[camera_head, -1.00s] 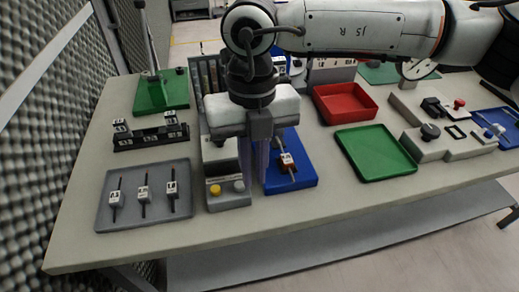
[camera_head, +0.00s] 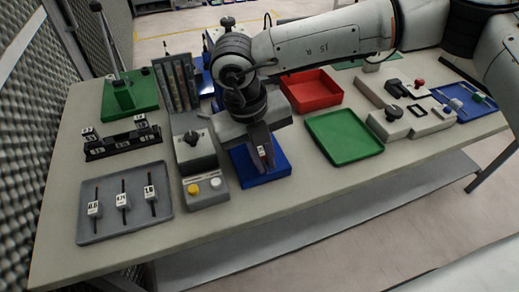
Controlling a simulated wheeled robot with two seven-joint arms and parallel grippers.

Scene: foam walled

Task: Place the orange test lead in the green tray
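The green tray (camera_head: 343,138) lies flat and empty on the table, right of my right gripper. My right gripper (camera_head: 261,155) points down over the blue tray (camera_head: 272,174) near the front of the table. A small white-labelled piece with some orange-red, seemingly the test lead (camera_head: 263,155), shows at its fingers, inside the blue tray's outline. The fingers partly hide this piece, and I cannot tell whether they are shut on it. My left gripper is not in view.
A red tray (camera_head: 311,91) stands behind the green tray. A grey tray (camera_head: 88,229) with labelled pieces lies front left. A grey box with yellow and white buttons (camera_head: 205,189) stands left of my gripper. Grey fixtures (camera_head: 412,122) stand to the right.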

